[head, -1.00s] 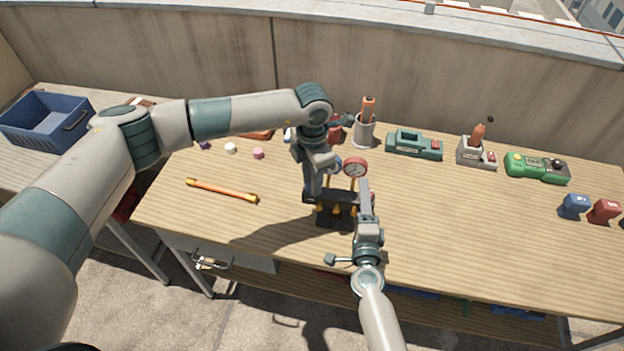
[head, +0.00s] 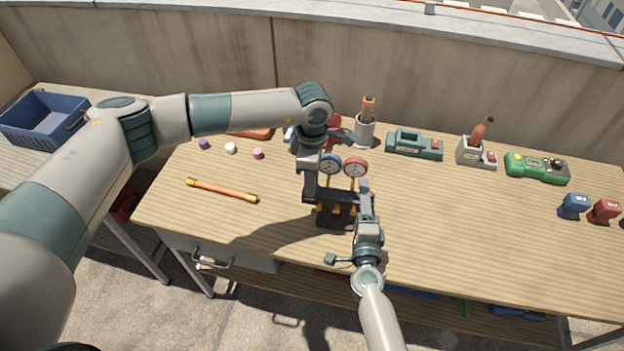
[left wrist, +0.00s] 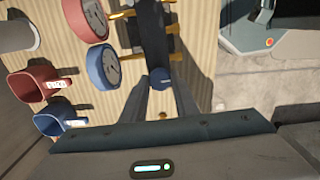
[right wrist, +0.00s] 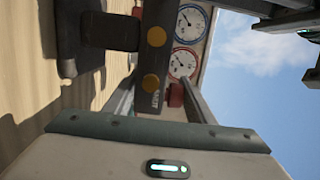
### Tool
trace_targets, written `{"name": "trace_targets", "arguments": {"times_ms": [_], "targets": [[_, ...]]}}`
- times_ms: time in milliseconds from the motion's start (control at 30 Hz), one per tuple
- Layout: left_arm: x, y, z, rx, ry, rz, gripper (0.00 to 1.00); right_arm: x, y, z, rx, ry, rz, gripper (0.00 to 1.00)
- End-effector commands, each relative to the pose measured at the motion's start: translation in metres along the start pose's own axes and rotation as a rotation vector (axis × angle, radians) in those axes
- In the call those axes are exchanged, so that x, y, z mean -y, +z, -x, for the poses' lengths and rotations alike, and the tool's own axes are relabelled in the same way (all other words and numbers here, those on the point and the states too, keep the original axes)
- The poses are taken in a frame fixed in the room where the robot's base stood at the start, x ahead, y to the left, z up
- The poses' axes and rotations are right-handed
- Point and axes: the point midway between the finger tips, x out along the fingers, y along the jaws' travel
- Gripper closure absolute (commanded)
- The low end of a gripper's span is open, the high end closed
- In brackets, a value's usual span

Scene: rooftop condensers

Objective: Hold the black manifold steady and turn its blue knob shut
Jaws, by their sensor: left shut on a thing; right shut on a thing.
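The black manifold (head: 335,218) stands upright near the front of the bench, with yellow fittings, a blue-rimmed gauge (head: 330,164) and a red-rimmed gauge (head: 355,167). My left gripper (head: 309,194) is at its left end, shut on the blue knob (left wrist: 160,78), which shows between the fingertips in the left wrist view. In the head view the gripper hides this knob. My right gripper (head: 364,190) is shut on the manifold's right end. The right wrist view shows the black bar (right wrist: 153,88) and a red knob (right wrist: 175,95) between its fingers.
An orange rod (head: 222,190) lies to the left, with small caps (head: 230,148) behind it. A grey cup (head: 364,132), a teal device (head: 414,145) and a green meter (head: 537,168) stand along the back.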

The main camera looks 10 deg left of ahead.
Motion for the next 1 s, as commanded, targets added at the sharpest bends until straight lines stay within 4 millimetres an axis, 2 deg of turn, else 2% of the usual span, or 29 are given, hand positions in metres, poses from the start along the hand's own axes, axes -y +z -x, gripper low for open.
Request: {"name": "trace_targets", "arguments": {"times_ms": [400,433,500,833,1000], "targets": [[-0.0015,-0.0004,0.0014,0.000,0.004,-0.009,0.95,-0.0042,0.0003,0.0017,0.002,0.007,0.001,1.00],[-0.0015,-0.0004,0.0014,0.000,0.003,-0.009,0.66,-0.0042,0.0003,0.0017,0.002,0.007,0.001,1.00],[-0.0013,-0.0004,0.0013,0.000,0.003,-0.008,0.54,-0.0042,0.0003,0.0017,0.002,0.007,0.001,1.00],[-0.0006,-0.0002,0.0012,0.000,0.001,-0.008,0.54,-0.0041,0.0004,0.0017,0.002,0.007,0.001,1.00],[-0.0008,-0.0002,0.0102,0.000,0.002,-0.008,0.54,-0.0040,0.0004,0.0017,0.002,0.007,0.000,1.00]]}}
